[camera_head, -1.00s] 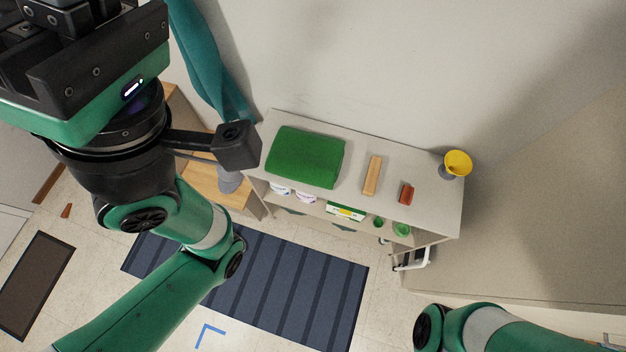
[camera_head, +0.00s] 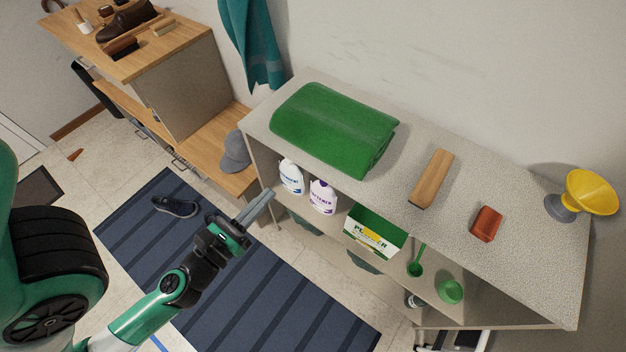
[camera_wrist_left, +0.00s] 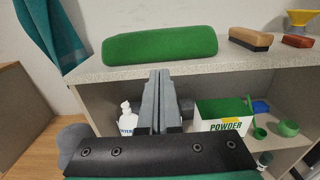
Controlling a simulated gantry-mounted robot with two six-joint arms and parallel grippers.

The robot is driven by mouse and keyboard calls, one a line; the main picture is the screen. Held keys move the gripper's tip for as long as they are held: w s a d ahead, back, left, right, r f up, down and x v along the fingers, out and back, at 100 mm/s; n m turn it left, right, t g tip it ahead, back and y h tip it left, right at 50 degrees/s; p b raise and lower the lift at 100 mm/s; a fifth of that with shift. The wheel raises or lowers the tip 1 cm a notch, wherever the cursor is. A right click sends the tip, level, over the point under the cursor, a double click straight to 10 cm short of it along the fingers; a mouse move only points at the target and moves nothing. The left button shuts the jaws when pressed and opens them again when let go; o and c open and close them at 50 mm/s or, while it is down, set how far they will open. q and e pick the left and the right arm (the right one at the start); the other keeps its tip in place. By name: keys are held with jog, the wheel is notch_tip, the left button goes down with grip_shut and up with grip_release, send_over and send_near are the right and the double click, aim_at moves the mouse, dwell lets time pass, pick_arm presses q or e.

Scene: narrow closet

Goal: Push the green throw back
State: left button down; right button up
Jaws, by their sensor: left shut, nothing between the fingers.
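The green throw (camera_head: 334,128) lies folded on the top of a grey shelf unit (camera_head: 407,225), towards its left end. Its front edge is close to the front edge of the top. It also shows in the left wrist view (camera_wrist_left: 160,45), beyond the fingers. My left gripper (camera_head: 268,194) is shut and empty, in front of the unit's left end and apart from the throw. In the left wrist view its fingers (camera_wrist_left: 159,78) point towards the throw's front side. My right gripper is not in view.
A wooden brush (camera_head: 431,179), a red block (camera_head: 486,224) and a yellow funnel (camera_head: 591,192) sit right of the throw. Bottles (camera_head: 322,196) and a powder box (camera_head: 375,232) stand on the shelf below. A teal towel (camera_head: 257,45) hangs behind left. The wall stands behind the top.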

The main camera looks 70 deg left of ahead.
pick_arm(q)
jog(key=f, duration=0.1)
jog(key=p, duration=0.5)
send_near(311, 150)
jog(key=p+x, duration=0.3)
jog(key=x, duration=0.2)
jog(key=shift+w+a, duration=0.3)
jog(key=shift+w+a+f, duration=0.1)
jog(key=shift+w+a, duration=0.15)
jog(key=shift+w, duration=0.15)
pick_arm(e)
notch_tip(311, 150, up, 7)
pick_arm(q)
jog(key=shift+w, duration=0.1)
